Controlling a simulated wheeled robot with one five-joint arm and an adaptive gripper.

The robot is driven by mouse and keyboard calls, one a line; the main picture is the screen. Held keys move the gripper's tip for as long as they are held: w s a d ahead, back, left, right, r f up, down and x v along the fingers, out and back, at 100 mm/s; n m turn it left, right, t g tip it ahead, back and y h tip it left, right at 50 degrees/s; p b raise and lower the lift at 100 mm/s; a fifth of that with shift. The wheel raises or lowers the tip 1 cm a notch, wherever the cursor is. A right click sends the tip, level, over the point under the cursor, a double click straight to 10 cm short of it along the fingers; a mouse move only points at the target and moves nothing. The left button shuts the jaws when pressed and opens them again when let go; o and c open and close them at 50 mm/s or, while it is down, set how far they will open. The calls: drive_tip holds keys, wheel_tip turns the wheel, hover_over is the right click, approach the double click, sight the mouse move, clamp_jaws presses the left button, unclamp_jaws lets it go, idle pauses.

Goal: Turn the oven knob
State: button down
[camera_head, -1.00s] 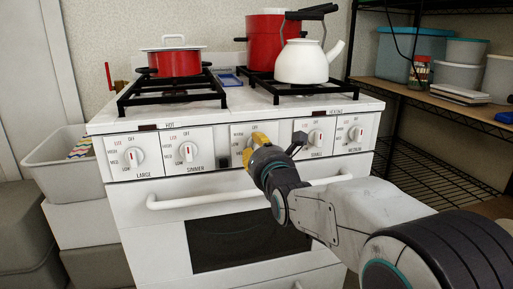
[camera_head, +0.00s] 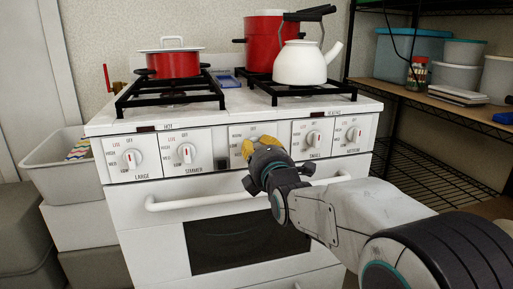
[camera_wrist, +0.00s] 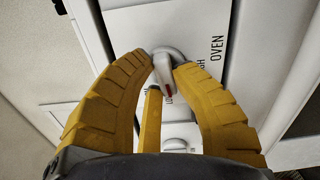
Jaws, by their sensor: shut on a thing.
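The white oven (camera_head: 225,190) stands ahead with a row of knobs on its front panel. The oven knob (camera_wrist: 165,70) is white with a red mark, beside the printed word OVEN in the wrist view. It also shows in the head view (camera_head: 246,149) at the panel's middle, partly hidden by my fingers. My gripper (camera_wrist: 166,60) has its yellow fingers closed on the knob, one on each side. In the head view my gripper (camera_head: 258,147) reaches the panel from the lower right.
Other knobs flank it: large (camera_head: 132,158), simmer (camera_head: 187,154) and small (camera_head: 313,138). A white handle bar (camera_head: 200,202) runs below. A red pot (camera_head: 172,64) and white kettle (camera_head: 302,64) stand on the burners. A wire shelf (camera_head: 440,180) is at the right.

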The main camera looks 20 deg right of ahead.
drive_tip(key=m, duration=0.4)
drive_tip(key=shift+d+m, duration=0.15)
drive_tip(key=shift+m, duration=0.25)
drive_tip(key=m, duration=1.4)
drive_tip(key=shift+f+m, duration=0.25)
drive_tip(key=shift+m, duration=0.05)
drive_tip(key=c, duration=1)
unclamp_jaws()
drive_tip(key=shift+s, duration=0.1)
